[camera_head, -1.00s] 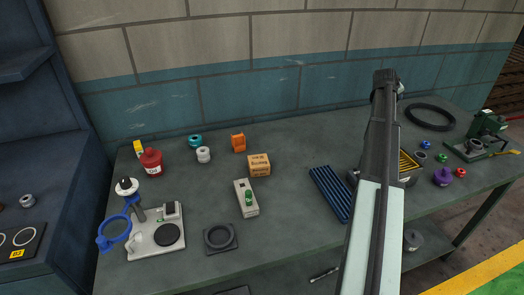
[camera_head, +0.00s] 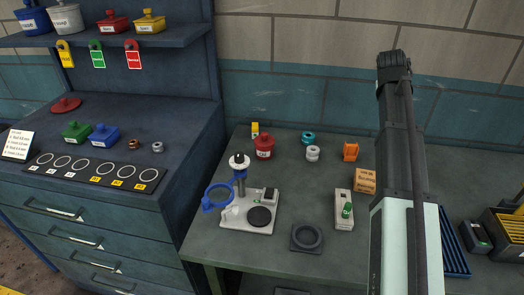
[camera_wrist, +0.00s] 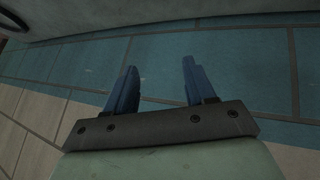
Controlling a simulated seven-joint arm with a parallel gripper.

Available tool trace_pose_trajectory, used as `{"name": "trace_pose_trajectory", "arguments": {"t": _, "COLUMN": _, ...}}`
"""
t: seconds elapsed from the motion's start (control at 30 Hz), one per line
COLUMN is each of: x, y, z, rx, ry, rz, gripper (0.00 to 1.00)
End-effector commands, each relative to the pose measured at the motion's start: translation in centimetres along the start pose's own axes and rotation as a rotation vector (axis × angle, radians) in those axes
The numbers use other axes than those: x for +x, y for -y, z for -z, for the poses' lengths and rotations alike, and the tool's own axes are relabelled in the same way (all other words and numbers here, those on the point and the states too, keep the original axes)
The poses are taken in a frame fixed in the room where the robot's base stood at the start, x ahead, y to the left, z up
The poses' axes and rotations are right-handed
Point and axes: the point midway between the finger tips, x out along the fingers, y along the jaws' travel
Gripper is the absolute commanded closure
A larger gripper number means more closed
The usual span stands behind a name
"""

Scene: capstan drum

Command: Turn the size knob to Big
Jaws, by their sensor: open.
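No label reading Big or size is legible, so I cannot tell which part is the size knob. A small beige box (camera_head: 343,222) with a green knob (camera_head: 347,210) lies on the table, left of my arm in the head view. Further left stands a white-based device (camera_head: 237,220) with a post, a black-and-white top (camera_head: 239,161), a blue ring (camera_head: 218,196) and a dark round pad (camera_head: 259,216). My gripper (camera_wrist: 160,90) is open and empty in the wrist view, its blue fingers apart before the wall. It is away from the box and the device.
A dark square block with a round recess (camera_head: 306,238) sits between box and device. A red jar (camera_head: 264,147), a cardboard box (camera_head: 365,181) and an orange part (camera_head: 351,152) stand behind. A blue cabinet (camera_head: 100,190) is on the left. A blue ribbed tray (camera_head: 455,245) is on the right.

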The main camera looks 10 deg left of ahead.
Motion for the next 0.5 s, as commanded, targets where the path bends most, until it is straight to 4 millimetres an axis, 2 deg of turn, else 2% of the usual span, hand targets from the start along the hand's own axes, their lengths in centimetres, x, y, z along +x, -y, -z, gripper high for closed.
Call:
{"name": "trace_pose_trajectory", "arguments": {"t": 0.03, "x": -1.6, "y": 2.4, "z": -0.3, "rx": 0.000, "ry": -0.001, "rz": 0.020, "gripper": 0.45}}
{"name": "trace_pose_trajectory", "arguments": {"t": 0.1, "x": -3.5, "y": 5.2, "z": -0.8, "rx": 0.008, "ry": 0.003, "rz": 0.043, "gripper": 0.45}}
{"name": "trace_pose_trajectory", "arguments": {"t": 0.27, "x": -8.0, "y": 11.1, "z": -2.2, "rx": 0.025, "ry": 0.017, "rz": 0.094, "gripper": 0.45}}
{"name": "trace_pose_trajectory", "arguments": {"t": 0.5, "x": -15.1, "y": 18.9, "z": -5.5, "rx": 0.045, "ry": 0.045, "rz": 0.164, "gripper": 0.45}}
